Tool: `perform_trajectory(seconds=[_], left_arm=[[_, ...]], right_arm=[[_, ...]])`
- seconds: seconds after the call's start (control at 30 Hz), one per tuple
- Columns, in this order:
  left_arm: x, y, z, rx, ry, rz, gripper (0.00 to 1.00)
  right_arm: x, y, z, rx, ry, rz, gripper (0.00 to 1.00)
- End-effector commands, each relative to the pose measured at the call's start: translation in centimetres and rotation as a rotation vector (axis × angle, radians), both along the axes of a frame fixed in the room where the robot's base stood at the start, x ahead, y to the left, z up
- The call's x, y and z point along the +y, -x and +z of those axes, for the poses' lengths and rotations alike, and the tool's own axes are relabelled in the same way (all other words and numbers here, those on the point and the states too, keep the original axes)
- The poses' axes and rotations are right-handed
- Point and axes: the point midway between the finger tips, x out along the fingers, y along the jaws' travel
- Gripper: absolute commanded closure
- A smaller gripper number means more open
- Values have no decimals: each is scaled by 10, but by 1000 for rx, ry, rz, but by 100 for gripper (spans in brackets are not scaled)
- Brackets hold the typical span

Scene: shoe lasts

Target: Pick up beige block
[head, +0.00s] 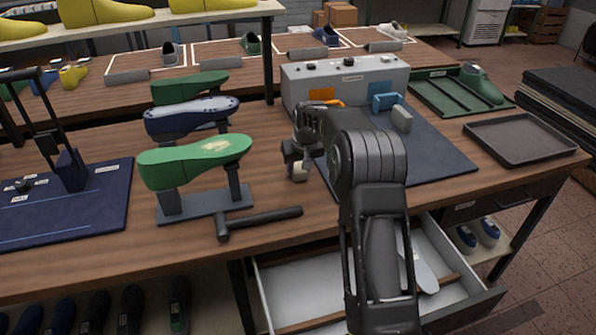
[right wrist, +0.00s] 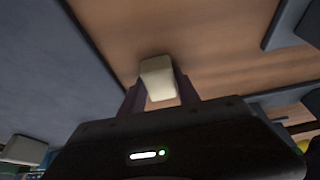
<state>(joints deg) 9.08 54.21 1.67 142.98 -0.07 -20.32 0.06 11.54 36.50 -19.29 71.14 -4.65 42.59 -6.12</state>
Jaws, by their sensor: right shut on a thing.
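The beige block (right wrist: 157,77) is between the two dark fingers of my right gripper (right wrist: 160,95) in the right wrist view, and the fingers are shut on it. In the head view my right gripper (head: 297,167) points down at the middle of the bench, between the shoe-last stand and the dark mat. Only a small pale part of the block shows there at its fingertips. I cannot tell whether the block touches the bench top. My left gripper is not in view.
A green last (head: 195,158) on a stand and a dark hammer (head: 258,220) lie to the left. A grey-beige block (head: 401,118) stands on the dark mat (head: 448,158) by a blue piece. An empty tray (head: 520,138) is at right. A drawer (head: 300,288) hangs open in front.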

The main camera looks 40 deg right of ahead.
Motion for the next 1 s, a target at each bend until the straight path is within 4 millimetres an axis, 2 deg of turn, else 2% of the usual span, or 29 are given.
perform_trajectory(seconds=[0.37,0.47,0.8,1.0], left_arm=[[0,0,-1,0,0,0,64],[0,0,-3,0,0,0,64],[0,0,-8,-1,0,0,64],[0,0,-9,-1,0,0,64]], right_arm=[[0,-1,7,-2,1,0,100],[0,-1,20,-5,2,0,100],[0,-1,83,-3,1,-1,100],[0,0,100,0,0,0,100]])
